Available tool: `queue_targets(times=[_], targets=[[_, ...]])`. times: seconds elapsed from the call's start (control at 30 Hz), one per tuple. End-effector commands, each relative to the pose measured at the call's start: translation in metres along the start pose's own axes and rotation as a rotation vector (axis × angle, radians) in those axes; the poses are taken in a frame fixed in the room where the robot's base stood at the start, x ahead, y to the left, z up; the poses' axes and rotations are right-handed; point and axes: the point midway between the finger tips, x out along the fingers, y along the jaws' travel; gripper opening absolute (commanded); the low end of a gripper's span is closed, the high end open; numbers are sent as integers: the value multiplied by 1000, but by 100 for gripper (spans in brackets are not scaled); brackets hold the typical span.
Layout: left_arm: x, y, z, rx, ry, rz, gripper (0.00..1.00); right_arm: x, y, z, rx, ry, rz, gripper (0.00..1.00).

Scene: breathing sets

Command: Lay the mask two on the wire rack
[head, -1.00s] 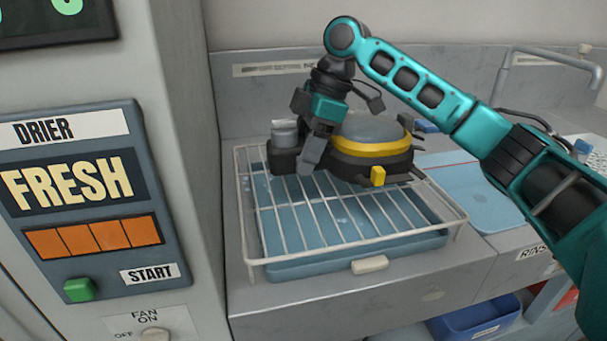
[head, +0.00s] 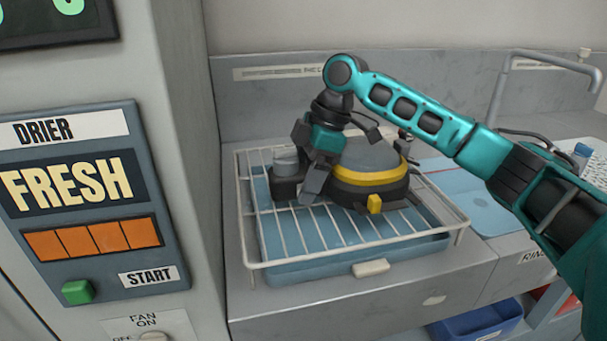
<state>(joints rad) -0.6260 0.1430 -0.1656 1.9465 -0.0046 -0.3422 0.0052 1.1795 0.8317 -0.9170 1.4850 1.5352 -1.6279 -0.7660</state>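The mask (head: 372,178), dark with a grey visor and a yellow band, is at the wire rack (head: 355,255), low over its back half. I cannot tell whether it touches the wires. My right gripper (head: 312,190) is at the mask's left end, by a grey round part (head: 287,162). Its fingers look closed around the dark part there, though the far finger is hidden. My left gripper is not in view.
A blue drip tray (head: 310,270) lies under the rack. The drier panel (head: 90,200) stands close on the left. A tap (head: 545,62) and a light blue mat (head: 475,200) are at the right. The rack's front wires are bare.

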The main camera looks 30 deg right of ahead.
Motion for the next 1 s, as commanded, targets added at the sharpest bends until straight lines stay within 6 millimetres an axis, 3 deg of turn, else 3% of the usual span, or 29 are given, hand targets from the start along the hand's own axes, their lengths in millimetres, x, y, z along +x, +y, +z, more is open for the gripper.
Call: queue_targets(times=[0.37,0.57,0.8,1.0], targets=[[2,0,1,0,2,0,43,-2,0,-1,-1,0,1,90],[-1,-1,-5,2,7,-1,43,-34,1,-2,1,2,3,90],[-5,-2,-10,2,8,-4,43,-87,1,-2,2,1,3,90],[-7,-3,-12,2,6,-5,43,-115,1,-1,1,1,1,90]])
